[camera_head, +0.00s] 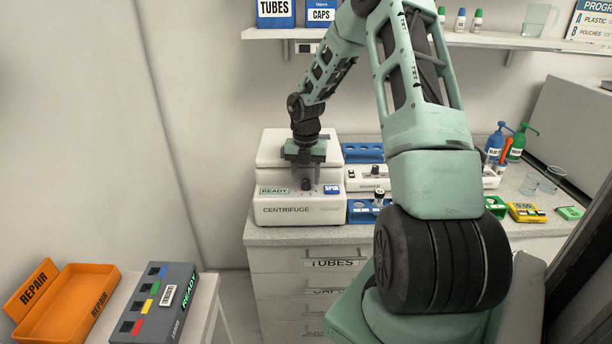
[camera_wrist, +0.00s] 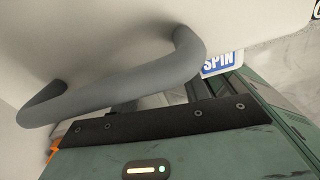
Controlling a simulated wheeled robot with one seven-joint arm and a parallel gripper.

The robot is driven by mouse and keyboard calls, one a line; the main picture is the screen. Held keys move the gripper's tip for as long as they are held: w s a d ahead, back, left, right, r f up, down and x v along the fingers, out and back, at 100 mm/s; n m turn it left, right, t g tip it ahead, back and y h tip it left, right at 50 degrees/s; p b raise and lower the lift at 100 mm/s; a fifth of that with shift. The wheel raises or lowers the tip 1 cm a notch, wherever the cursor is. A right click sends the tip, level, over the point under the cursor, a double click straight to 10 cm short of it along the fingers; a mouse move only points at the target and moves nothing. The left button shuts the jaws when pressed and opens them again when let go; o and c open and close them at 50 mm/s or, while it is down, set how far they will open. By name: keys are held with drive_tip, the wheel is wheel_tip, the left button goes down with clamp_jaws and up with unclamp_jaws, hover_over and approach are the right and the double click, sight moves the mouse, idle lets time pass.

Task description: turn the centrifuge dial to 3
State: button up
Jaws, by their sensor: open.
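The white centrifuge (camera_head: 289,211) stands on the counter at the left, with a green READY panel (camera_head: 273,190) and a blue SPIN button (camera_head: 332,189) on its sloped front. Its small black dial (camera_head: 305,184) sits between those two. I cannot read the dial's setting. My gripper (camera_head: 304,175) is open and points down over the centrifuge front, close above the dial; contact cannot be told. In the wrist view, the SPIN button (camera_wrist: 222,63) and a grey curved handle (camera_wrist: 110,72) lie close to my gripper's green body. The dial is hidden there.
A white device (camera_head: 368,178) and blue racks (camera_head: 362,152) stand right of the centrifuge. A shelf (camera_head: 440,38) runs above. An orange repair tray (camera_head: 75,310) is at lower left.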

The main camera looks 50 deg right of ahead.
drive_tip(key=shift+f, duration=0.4)
drive_tip(key=c, duration=1)
drive_tip(key=shift+r+n+p, duration=0.3)
drive_tip(key=shift+p, duration=0.45)
drive_tip(key=n+p, duration=0.1)
drive_tip(key=p, duration=0.1)
drive_tip(key=shift+r+n+p, duration=0.1)
drive_tip(key=shift+n+p, duration=0.2)
drive_tip(key=shift+p, duration=0.05)
drive_tip(key=shift+n+p, duration=0.7)
drive_tip(key=shift+p, duration=0.2)
drive_tip(key=shift+d+f+n+p, duration=0.1)
drive_tip(key=shift+f+n+p, duration=0.2)
drive_tip(key=shift+n, duration=0.2)
